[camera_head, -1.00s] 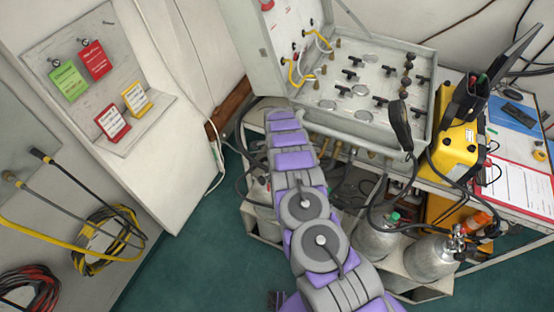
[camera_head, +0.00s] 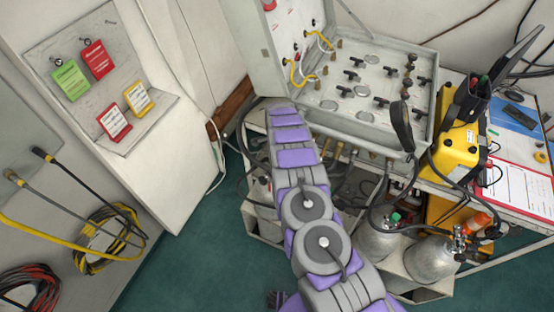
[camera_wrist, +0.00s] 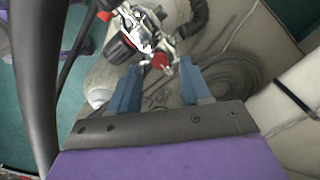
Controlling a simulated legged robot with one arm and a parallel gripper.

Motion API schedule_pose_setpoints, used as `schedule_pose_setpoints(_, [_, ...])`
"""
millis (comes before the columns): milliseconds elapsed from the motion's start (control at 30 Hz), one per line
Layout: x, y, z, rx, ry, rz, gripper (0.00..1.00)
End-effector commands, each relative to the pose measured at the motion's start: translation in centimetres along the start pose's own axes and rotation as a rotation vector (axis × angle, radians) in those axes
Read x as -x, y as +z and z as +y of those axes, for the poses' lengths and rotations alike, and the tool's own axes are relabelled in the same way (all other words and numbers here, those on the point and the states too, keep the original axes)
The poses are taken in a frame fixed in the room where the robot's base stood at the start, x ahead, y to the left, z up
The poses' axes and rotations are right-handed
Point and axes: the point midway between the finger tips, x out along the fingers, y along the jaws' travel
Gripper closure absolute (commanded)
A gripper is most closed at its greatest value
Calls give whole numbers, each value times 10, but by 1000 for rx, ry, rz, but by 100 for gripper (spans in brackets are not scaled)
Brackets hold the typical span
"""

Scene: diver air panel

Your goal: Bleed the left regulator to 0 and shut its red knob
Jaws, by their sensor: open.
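In the wrist view, a shiny metal regulator (camera_wrist: 143,30) with a dark gauge-like part sits on the top of a pale gas cylinder (camera_wrist: 104,68). A red knob (camera_wrist: 160,62) shows on its near side. My gripper (camera_wrist: 158,80) is open, with its two blue fingers apart. In the picture the red knob lies just beyond and between the fingertips; nothing is held. I cannot tell the remaining depth, any gauge reading or how far the knob is turned. In the head view my arm covers this area, and my gripper is hidden.
The panel case (camera_head: 357,129) stands open on the bench. Below are more cylinders (camera_head: 432,258), with hoses around them. A yellow case (camera_head: 458,150) stands right of the panel. In the wrist view, coiled hose (camera_wrist: 235,78) lies at right and a dark tube (camera_wrist: 38,80) crosses the left.

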Motion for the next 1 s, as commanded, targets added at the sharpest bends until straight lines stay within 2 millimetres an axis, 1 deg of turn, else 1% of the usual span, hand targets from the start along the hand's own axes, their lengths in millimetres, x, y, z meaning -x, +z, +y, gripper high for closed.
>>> schedule_pose_setpoints(33, [12, 1, -2, 1, -4, 0, 52])
schedule_pose_setpoints(100, [26, 1, -3, 1, -6, 0, 52])
schedule_pose_setpoints(167, [36, 2, -2, 1, -4, 0, 52])
schedule_pose_setpoints(500, [108, 2, -3, 1, -5, 0, 52])
schedule_pose_setpoints(600, [125, 3, -3, 2, -2, 1, 52])
schedule_pose_setpoints(800, [147, 3, -3, 2, -2, 2, 52])
schedule_pose_setpoints(1000, [153, 3, -3, 1, -1, 2, 52])
